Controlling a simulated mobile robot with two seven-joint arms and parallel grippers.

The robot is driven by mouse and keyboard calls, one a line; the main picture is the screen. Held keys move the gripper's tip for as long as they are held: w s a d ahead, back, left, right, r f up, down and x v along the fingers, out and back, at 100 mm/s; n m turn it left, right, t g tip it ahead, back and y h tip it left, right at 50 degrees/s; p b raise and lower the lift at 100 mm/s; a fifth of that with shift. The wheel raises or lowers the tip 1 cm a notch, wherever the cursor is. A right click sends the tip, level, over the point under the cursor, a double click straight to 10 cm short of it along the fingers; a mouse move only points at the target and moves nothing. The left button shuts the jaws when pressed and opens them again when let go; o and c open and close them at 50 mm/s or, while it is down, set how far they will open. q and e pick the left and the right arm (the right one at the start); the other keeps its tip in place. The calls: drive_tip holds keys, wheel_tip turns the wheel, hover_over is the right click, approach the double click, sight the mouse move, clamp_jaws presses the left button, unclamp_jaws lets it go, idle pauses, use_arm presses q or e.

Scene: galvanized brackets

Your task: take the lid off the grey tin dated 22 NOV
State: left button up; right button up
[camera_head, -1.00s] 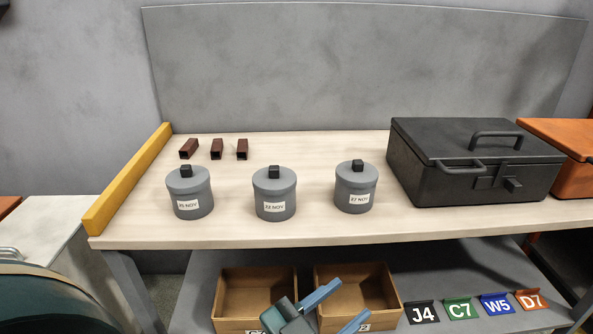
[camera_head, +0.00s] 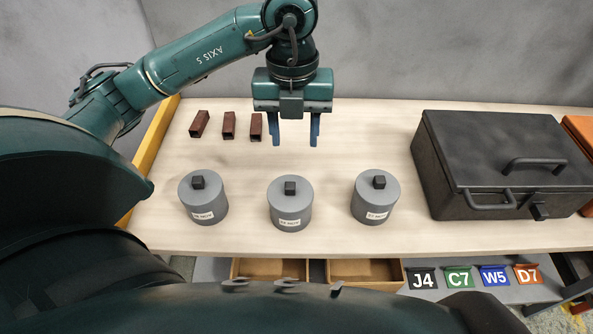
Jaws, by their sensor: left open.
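Three grey lidded tins stand in a row on the pale bench top. The middle tin (camera_head: 291,209) carries a white label that reads 22 NOV in the earlier frame; the print is too small to be sure of now. Its grey lid (camera_head: 279,190) is on, with a black block knob (camera_head: 291,188) on top. My left gripper (camera_head: 295,138) hangs above the bench, fingers pointing down, open and empty. In the picture it is just above the middle tin, apart from it. My right gripper is out of view.
A left tin (camera_head: 204,202) and a right tin (camera_head: 375,200) flank the middle one. A black toolbox (camera_head: 470,155) stands at right, a yellow rail (camera_head: 160,135) at left. Wooden bins (camera_head: 365,270) and coloured tags (camera_head: 458,278) are below.

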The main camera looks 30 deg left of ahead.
use_arm(q)
hover_over(290, 182)
drive_tip(key=f, duration=0.6)
drive_tip(key=shift+d+f, duration=0.2)
drive_tip(key=shift+f, duration=0.05)
drive_tip(key=shift+a+f, duration=0.2)
drive_tip(key=shift+f, duration=2.95)
clamp_jaws()
